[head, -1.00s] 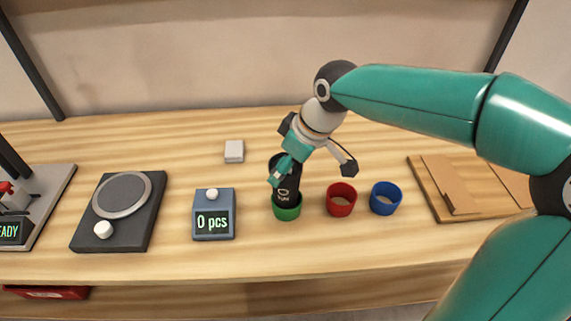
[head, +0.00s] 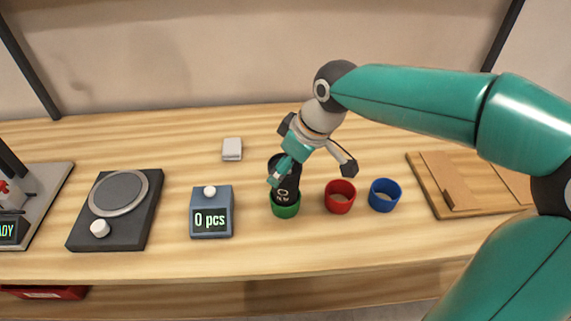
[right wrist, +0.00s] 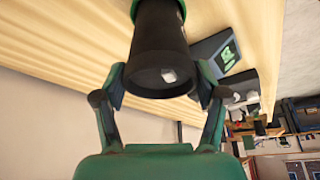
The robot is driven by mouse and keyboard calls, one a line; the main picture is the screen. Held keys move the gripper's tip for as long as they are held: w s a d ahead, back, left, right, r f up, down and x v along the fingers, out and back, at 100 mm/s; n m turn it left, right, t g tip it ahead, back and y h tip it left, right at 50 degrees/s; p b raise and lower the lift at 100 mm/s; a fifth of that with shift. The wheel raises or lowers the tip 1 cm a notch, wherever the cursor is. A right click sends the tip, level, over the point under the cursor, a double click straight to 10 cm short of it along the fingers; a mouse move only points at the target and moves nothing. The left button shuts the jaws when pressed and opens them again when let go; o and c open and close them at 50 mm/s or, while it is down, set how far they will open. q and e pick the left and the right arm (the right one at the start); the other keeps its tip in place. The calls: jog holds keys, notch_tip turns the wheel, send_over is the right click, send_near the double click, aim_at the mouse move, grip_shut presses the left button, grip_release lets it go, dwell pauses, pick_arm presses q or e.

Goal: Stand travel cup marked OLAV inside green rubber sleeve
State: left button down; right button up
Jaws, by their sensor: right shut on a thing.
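The black travel cup (head: 287,190) stands upright with its lower end inside the green rubber sleeve (head: 286,210) on the table. White lettering shows on its side, too small to read surely. My right gripper (head: 280,172) is shut on the cup's upper part. In the right wrist view the gripper fingers (right wrist: 160,86) flank the dark cup (right wrist: 158,50), and a bit of the green sleeve (right wrist: 181,8) shows at its far end. How deep the cup sits is hidden by the sleeve wall. My left gripper is not in view.
A red sleeve (head: 340,197) and a blue sleeve (head: 385,195) stand just right of the green one. A counter reading "0 pcs" (head: 211,212) stands to the left, with a dark round-plate device (head: 116,210) beyond. A wooden board (head: 470,185) lies at right.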

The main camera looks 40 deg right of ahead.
jog(key=shift+f+b, duration=1.15)
jog(key=shift+f, duration=0.25)
jog(key=o, duration=0.8)
jog(key=shift+r, duration=0.2)
jog(key=shift+r+p, duration=3.35)
jog(key=shift+r, duration=0.5)
